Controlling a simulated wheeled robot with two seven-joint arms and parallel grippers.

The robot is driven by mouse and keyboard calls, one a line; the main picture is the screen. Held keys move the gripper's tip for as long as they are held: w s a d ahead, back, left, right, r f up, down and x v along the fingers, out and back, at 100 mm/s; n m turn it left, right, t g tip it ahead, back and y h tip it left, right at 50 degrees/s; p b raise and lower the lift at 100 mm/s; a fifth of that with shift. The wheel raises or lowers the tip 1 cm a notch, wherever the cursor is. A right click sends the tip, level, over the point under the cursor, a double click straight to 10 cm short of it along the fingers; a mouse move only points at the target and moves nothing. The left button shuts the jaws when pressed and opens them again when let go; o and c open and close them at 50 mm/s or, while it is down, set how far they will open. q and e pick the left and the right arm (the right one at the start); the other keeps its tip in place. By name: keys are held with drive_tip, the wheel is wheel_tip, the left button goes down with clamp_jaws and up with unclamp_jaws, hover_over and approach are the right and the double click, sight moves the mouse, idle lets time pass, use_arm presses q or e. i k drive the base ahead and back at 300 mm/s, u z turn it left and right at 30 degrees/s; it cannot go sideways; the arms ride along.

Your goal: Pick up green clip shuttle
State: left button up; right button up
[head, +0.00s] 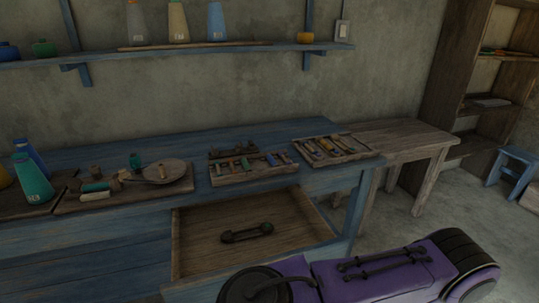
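A shallow wooden tray (253,178) on the blue bench holds several small slim pieces with coloured parts. One of them shows a green part (246,162), near the tray's middle. In the open drawer below lies a dark bar-shaped piece (247,233) with rounded ends, greenish at its right end. At this size I cannot tell for certain which of these is the green clip shuttle. Neither gripper's fingertips show in the head view.
A second tray of tools (350,157) stands to the right, close to the first. The wooden drawer (200,260) juts out from the bench. A wall shelf (170,52) hangs above.

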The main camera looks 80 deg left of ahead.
sight(228, 237)
drive_tip(key=i, duration=1.1)
drive_tip(key=u, duration=2.5)
